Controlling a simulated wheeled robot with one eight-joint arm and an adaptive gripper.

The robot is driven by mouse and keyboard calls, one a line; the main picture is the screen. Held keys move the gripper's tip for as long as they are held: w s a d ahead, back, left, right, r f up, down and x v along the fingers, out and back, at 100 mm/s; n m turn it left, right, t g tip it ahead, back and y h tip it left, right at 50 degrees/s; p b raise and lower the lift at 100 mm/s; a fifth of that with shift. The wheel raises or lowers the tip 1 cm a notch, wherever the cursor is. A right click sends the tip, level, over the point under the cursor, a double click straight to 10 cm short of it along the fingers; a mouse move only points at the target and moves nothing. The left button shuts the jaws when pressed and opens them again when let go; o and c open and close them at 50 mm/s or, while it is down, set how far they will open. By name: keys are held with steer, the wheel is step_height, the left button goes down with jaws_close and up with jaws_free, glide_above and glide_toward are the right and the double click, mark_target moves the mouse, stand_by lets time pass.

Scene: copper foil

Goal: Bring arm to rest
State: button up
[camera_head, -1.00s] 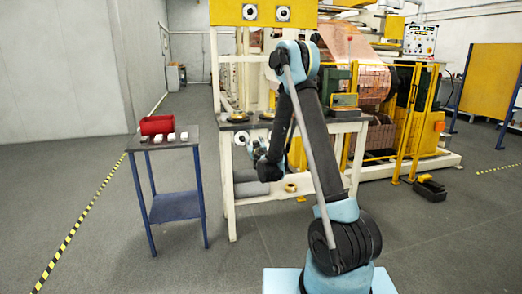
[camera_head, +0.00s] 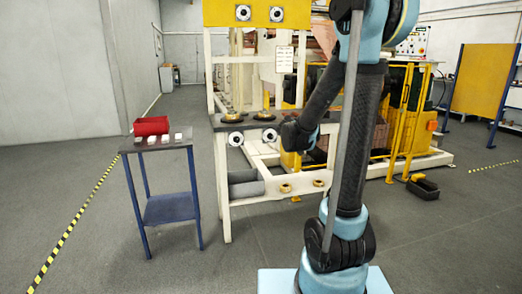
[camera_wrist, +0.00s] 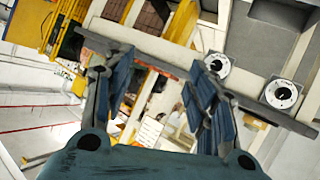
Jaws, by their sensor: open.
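My gripper (camera_wrist: 152,80) shows in the wrist view with its two blue-padded fingers spread apart and nothing between them. In the head view my arm stands nearly upright at right of centre, its forearm folded down to a dark wrist in front of the workbench's right part. My upright link covers that area, so I cannot make out the fingers there. The wrist view is tilted and shows two round white dials (camera_wrist: 282,93) (camera_wrist: 217,64) beyond the fingers.
A white-framed bench (camera_head: 226,185) with a dark top stands behind my arm. A small blue-legged table (camera_head: 172,208) on the left holds a red bin (camera_head: 151,126) and several pale pieces. Yellow guard rails (camera_head: 399,125) and a black tray (camera_head: 423,188) are right. Floor at front left is clear.

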steer(key=s+d+f+g, duration=0.25)
steer(key=s+d, duration=0.25)
steer(key=s, duration=0.5)
steer(key=s+a+f+g+y, duration=0.1)
steer(key=s+f+g, duration=0.1)
steer(key=s, duration=0.8)
steer(key=s+a+f+g+y, duration=0.1)
steer(key=s+f+g, duration=0.2)
steer(key=s, duration=0.8)
steer(key=s+a+f+n+g+y, duration=0.1)
steer(key=s+f, duration=0.4)
steer(key=s, duration=0.5)
steer(key=shift+s+g+y, duration=0.15)
steer(key=shift+g+y, duration=0.45)
steer(key=shift+g, duration=0.15)
